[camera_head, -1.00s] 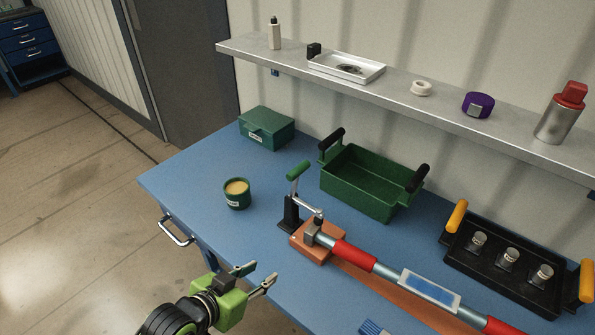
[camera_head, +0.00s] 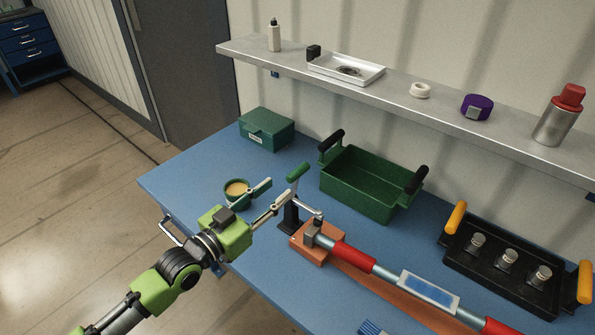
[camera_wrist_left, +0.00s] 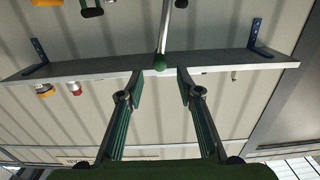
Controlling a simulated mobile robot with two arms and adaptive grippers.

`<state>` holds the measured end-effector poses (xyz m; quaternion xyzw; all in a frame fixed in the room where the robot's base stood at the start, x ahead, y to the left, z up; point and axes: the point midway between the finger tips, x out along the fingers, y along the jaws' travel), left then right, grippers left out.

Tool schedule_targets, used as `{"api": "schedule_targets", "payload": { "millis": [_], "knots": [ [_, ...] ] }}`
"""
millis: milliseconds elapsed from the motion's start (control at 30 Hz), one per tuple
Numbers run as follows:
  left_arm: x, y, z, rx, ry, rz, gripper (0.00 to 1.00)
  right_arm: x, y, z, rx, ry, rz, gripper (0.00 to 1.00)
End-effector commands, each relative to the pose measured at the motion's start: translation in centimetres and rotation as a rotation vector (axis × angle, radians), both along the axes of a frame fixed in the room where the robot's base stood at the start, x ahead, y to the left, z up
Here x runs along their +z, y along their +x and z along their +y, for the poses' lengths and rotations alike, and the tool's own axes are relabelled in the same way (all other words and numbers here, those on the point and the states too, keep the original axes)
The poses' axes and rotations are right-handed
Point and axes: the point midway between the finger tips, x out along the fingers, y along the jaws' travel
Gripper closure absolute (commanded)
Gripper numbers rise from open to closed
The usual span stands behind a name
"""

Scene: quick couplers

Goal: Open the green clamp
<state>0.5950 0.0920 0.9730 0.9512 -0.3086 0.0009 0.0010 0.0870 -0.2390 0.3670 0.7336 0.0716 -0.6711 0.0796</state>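The green clamp (camera_head: 298,172) stands at the left end of the red and grey tube, with a black base (camera_head: 289,213) and a green grip at the top of its lever. Its metal arm reaches across to the tube's end. My left gripper (camera_head: 278,191) is open and empty, just left of the green grip, fingers pointing at it. In the left wrist view a metal rod with a green tip (camera_wrist_left: 160,62) shows ahead, between the directions of the two open fingers (camera_wrist_left: 161,88); I see no contact. My right gripper is not in view.
A green cup (camera_head: 236,190) with yellowish contents is partly behind my left gripper. A green lidded box (camera_head: 266,130), an open green bin (camera_head: 362,205) and a black tray (camera_head: 470,268) stand on the blue table (camera_head: 190,180). A shelf (camera_head: 430,110) runs behind.

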Motion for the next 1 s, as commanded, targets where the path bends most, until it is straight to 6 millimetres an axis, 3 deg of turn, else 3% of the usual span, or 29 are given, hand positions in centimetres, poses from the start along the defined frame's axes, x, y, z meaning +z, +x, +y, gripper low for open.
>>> {"api": "schedule_targets", "payload": {
  "millis": [200,400,867,1000],
  "knots": [
    [0.3,4.0,-3.0,-0.001,0.0,-0.001,0.67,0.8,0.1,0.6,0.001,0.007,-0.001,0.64],
    [0.1,6.4,-4.7,0.0,0.001,0.0,0.67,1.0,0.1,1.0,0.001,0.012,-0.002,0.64],
    [0.0,7.5,-5.5,-0.001,0.003,0.0,0.67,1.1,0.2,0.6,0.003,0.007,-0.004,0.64],
    [0.0,7.4,-5.5,-0.001,0.003,0.0,0.98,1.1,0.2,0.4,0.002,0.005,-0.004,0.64]
  ]
}}
